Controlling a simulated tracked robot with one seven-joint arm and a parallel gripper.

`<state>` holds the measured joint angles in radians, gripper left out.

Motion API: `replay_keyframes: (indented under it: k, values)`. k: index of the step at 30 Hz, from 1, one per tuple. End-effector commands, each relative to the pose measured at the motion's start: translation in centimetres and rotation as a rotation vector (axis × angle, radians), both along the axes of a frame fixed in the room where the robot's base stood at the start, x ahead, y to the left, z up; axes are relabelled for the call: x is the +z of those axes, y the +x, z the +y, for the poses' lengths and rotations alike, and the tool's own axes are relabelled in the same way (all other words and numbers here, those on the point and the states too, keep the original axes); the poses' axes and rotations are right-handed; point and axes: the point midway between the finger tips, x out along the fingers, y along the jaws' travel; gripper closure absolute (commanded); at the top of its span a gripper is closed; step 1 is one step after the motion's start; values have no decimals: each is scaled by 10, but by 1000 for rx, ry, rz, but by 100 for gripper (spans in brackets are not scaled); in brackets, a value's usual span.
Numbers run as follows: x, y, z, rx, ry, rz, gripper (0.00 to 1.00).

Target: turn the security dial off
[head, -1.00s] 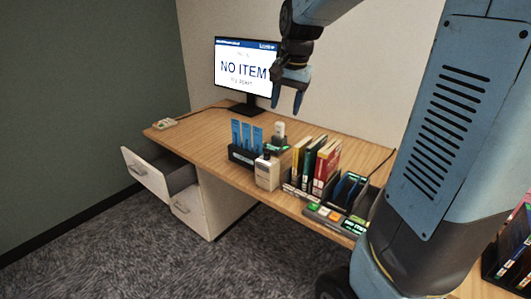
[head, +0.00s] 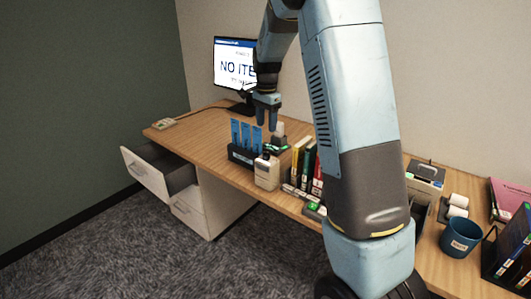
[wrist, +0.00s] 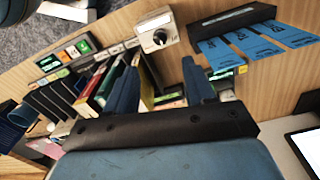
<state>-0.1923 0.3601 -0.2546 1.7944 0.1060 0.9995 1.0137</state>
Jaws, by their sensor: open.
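The security dial appears to be the round grey knob (wrist: 159,37) on a small white box (wrist: 150,25) in the wrist view. In the head view the white box (head: 267,174) stands at the desk's front edge, right beside the card holder; its knob is not clear there. My gripper (head: 267,128) points down above the desk, behind and above the white box. In the wrist view my gripper (wrist: 160,88) has its two blue fingers apart with nothing held between them, and the knob lies beyond the fingertips.
A black holder with blue cards (head: 245,136) stands left of the box. Upright books (head: 303,158) stand to its right. A monitor (head: 232,64) showing "NO ITE…" is partly hidden by my arm. An open drawer (head: 147,172) juts out at left.

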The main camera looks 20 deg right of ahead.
Motion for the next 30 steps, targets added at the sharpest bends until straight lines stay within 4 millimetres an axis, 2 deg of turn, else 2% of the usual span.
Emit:
replay_keyframes:
  k: [9, 18, 24, 30]
  values:
    - [-56, -1, -1, 1, -1, 5, 46]
    - [-104, -1, 0, 1, 0, 3, 46]
    - [-120, -1, -1, 1, 0, 2, 46]
    - [-124, -1, -1, 1, 0, 1, 46]
